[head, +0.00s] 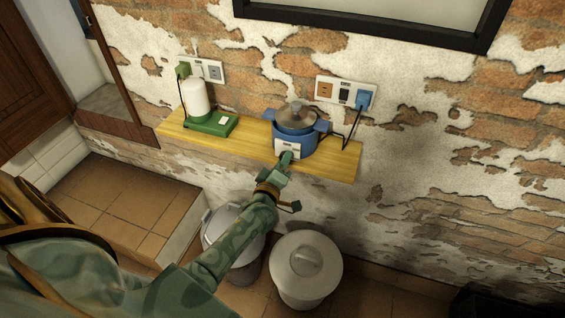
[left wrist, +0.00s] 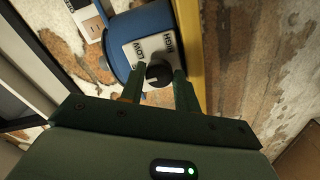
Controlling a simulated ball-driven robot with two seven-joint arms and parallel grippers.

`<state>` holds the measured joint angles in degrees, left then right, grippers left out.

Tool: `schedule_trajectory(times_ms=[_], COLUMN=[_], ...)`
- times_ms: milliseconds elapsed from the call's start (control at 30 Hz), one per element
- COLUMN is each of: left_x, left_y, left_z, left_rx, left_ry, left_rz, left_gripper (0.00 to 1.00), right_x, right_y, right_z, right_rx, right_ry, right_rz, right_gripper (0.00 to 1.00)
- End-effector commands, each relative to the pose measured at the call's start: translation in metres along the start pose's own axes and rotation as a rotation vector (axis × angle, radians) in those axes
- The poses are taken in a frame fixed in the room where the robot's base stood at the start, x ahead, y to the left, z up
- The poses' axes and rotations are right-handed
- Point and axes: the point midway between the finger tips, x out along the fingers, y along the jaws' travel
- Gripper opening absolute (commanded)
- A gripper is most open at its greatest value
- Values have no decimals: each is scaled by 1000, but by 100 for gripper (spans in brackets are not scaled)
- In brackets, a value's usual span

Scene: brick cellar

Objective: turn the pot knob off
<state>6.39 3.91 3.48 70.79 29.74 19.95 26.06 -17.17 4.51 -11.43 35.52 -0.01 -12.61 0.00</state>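The blue pot (head: 290,134) with a metal lid (head: 297,114) stands on a yellow wooden shelf. Its white control panel (head: 293,148) faces the room; in the left wrist view the panel (left wrist: 150,48) shows LOW and HIGH lettering. The dark round knob (left wrist: 159,73) is on this panel; its pointer setting is too dark to read. My left gripper (head: 285,160) is right in front of the panel. In the left wrist view its two fingers stand apart, one on each side of the knob; whether they touch it cannot be told. My right gripper is out of view.
A green-based appliance with a white cylinder (head: 197,98) stands left on the shelf (head: 340,164). The pot's cord runs to a blue plug (head: 364,98) in the wall socket. Two lidded bins, one (head: 306,270) at right, stand on the floor below. Brick wall lies behind.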

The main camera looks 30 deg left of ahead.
Motion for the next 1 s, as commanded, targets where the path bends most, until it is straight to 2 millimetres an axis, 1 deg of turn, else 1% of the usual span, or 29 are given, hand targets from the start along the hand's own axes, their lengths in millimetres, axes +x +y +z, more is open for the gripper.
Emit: schedule_trajectory(times_ms=[33, 67, 333, 467, 567, 800, 900, 1000], left_x=[-1, -1, -1, -11, -30, -96, -121, -140], left_y=[-1, -1, 0, 0, 1, 1, 0, 0], left_z=[1, 1, 0, 0, 0, 0, 0, 0], left_rx=[0, 0, 1, 1, 0, 1, 1, 0], left_ry=[-1, -1, 0, 0, -1, -2, -2, -2], left_rz=[-2, -2, 0, -1, -1, -2, -3, -2], left_gripper=[46, 52, 52, 52, 52, 52, 52, 52], right_x=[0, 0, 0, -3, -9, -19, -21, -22], right_y=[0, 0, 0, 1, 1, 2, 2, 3], right_z=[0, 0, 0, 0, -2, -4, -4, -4], right_rx=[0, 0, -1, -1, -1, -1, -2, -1], right_ry=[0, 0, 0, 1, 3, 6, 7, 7], right_rz=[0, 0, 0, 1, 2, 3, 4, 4], right_gripper=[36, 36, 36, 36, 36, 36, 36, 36])
